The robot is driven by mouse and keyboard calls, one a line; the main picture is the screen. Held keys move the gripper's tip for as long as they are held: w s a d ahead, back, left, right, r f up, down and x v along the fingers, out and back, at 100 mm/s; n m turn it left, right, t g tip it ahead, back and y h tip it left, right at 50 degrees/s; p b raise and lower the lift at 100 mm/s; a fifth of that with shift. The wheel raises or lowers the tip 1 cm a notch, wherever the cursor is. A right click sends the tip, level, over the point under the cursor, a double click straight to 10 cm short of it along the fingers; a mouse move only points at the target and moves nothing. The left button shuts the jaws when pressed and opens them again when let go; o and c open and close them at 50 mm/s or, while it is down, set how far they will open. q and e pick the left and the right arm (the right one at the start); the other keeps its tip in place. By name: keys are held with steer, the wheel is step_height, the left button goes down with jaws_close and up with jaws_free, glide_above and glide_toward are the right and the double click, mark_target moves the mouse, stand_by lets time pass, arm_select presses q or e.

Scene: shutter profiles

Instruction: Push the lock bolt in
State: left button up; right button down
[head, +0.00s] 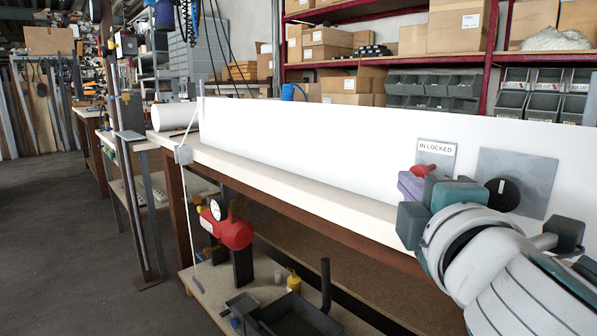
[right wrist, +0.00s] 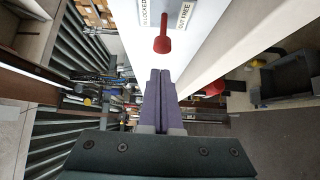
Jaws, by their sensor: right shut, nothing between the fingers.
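The lock bolt's red knob (head: 425,170) shows on a grey plate (head: 443,157) labelled "IN LOCKED" on the white panel. In the right wrist view the red bolt (right wrist: 163,34) stands out from the panel, between the "IN LOCKED" label and an "OUT FREE" label (right wrist: 184,17). My right gripper (head: 409,184) is beside the knob, its purple fingers closed together and empty. In the right wrist view the fingertips (right wrist: 160,72) point toward the knob, with a small gap showing. The arm hides part of the plate in the head view. My left gripper is out of view.
A black dial (head: 503,194) on a second grey plate is right of the bolt. The long white panel (head: 300,140) stands on a workbench (head: 290,186). A lower shelf holds a red tool (head: 226,232) and a dark tray. Shelves with boxes stand behind.

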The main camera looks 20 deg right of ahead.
mark_target(425, 170)
steer(key=shift+w+d, duration=0.2)
steer(key=shift+d, duration=0.35)
steer(key=shift+w+d, duration=0.2)
steer(key=shift+d, duration=0.3)
